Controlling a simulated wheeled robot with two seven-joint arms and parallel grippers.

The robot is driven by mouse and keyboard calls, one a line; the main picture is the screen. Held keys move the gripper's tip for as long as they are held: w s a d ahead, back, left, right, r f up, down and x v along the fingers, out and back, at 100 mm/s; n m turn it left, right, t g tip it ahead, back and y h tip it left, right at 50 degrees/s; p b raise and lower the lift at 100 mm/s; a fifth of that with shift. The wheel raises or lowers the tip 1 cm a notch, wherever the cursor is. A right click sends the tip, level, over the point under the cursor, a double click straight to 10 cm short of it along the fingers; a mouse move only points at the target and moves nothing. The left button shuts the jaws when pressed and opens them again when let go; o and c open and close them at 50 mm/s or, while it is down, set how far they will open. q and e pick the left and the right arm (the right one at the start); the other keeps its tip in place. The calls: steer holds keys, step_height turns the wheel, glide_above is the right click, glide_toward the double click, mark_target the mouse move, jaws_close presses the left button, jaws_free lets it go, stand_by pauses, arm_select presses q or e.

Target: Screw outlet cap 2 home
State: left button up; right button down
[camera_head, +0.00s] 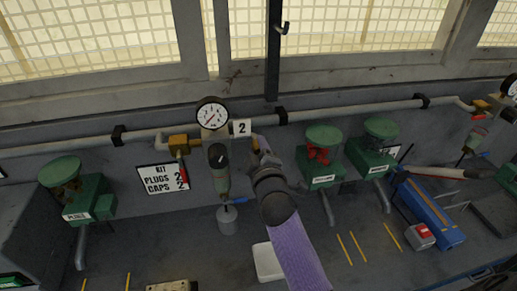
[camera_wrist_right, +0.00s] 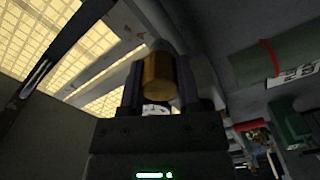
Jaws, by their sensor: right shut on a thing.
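In the head view my right arm reaches up from the bottom to the pipework beside the white number 2 tag (camera_head: 241,127). My right gripper (camera_head: 261,150) is small and dark there, and it hides the outlet end. In the right wrist view the gripper (camera_wrist_right: 158,85) is shut on a brass cylinder, which looks like the outlet cap (camera_wrist_right: 158,77). Its threads, and whether it is seated, cannot be seen. A pressure gauge (camera_head: 211,114) and a brass fitting with a red handle (camera_head: 179,143) are to the left. My left gripper is not in view.
Green dispensers (camera_head: 77,192) (camera_head: 321,160) (camera_head: 372,155) stand left and right of the arm. A grey cup (camera_head: 227,221) hangs below the regulator. A white tray (camera_head: 267,262) lies on the bench, and a blue toolbox (camera_head: 430,215) is to the right. A long pipe (camera_head: 350,110) runs along the wall.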

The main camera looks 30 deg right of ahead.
steer(key=shift+c, duration=1.6)
jaws_free()
steer(key=shift+s, duration=0.1)
steer(key=v, duration=0.9)
steer(key=shift+s, duration=0.4)
steer(key=shift+a, duration=0.1)
